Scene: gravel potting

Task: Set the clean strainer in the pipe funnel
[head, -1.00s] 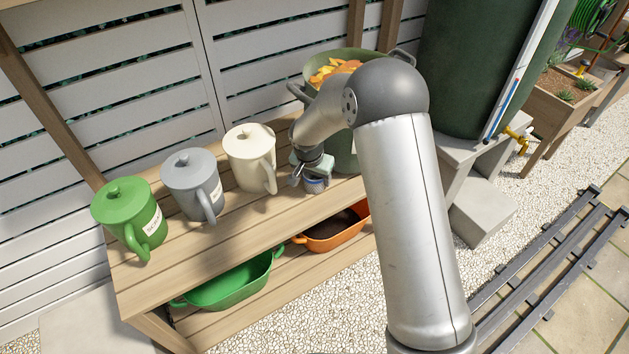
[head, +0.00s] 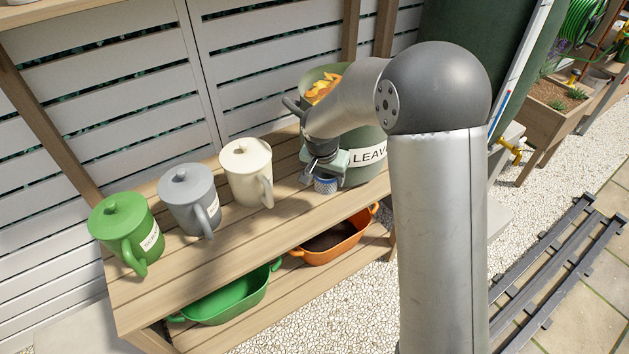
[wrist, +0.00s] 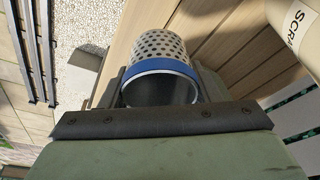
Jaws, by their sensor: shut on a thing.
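The strainer (head: 325,184) is a small, pale perforated cup with a blue rim. It also shows large in the wrist view (wrist: 165,46), its rim toward the camera. My gripper (head: 323,166) is shut on the strainer near the rim, with a finger on each side. It holds the strainer in front of the leaves bin, over the right end of the bench; the head view does not make clear how high. The strainer looks empty, though its inside is in shadow. I cannot make out the pipe funnel in either current view.
The wooden bench (head: 222,262) carries lidded green (head: 125,232), grey (head: 189,198) and cream (head: 246,172) mugs. The leaves bin (head: 368,170) stands close behind my gripper. Green (head: 228,299) and orange (head: 332,243) tubs sit on the lower shelf. Rails (head: 545,265) lie to the right.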

